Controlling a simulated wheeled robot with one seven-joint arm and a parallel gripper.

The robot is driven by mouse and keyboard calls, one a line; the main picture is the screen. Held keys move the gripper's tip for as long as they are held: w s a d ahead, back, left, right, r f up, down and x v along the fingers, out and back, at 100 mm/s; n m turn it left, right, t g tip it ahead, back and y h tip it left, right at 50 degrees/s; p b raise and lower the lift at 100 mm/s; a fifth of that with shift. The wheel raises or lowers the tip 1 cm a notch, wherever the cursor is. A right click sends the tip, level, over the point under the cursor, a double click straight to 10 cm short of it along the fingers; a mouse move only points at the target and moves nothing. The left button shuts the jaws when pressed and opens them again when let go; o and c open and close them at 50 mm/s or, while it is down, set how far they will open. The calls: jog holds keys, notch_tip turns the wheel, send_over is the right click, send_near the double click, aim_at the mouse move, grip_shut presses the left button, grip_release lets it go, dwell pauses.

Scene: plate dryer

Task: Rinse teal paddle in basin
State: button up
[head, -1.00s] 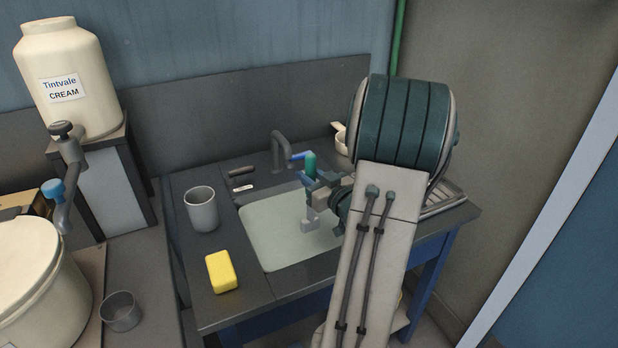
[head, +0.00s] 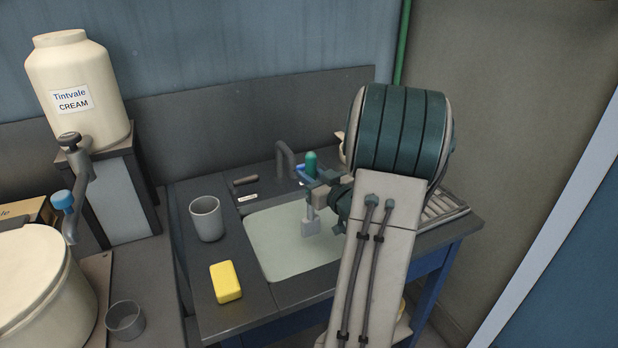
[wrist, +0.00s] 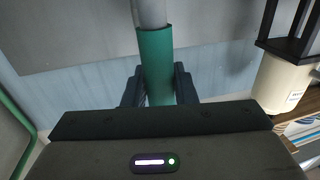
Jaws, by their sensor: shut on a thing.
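The teal paddle has a teal grip (head: 310,159) on top and a pale grey lower end (head: 310,228). It stands about upright over the basin (head: 278,247), which shows a pale grey-green inside. My gripper (head: 316,183) is shut on the teal grip. In the wrist view the grip (wrist: 156,62) sits between both fingers, with a grey shaft beyond it. I cannot tell whether the lower end is under the liquid or just above it. My arm hides the basin's right side.
A grey tap (head: 285,158) stands behind the basin. A grey cup (head: 206,219) and a yellow sponge (head: 226,282) stand on the counter to its left. A ribbed drainer (head: 445,212) lies right. A cream jar (head: 75,95) and a white tub (head: 35,275) are far left.

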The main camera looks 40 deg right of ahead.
jog(key=shift+r+p, duration=4.2)
jog(key=shift+r, duration=2.2)
jog(key=shift+w, duration=0.1)
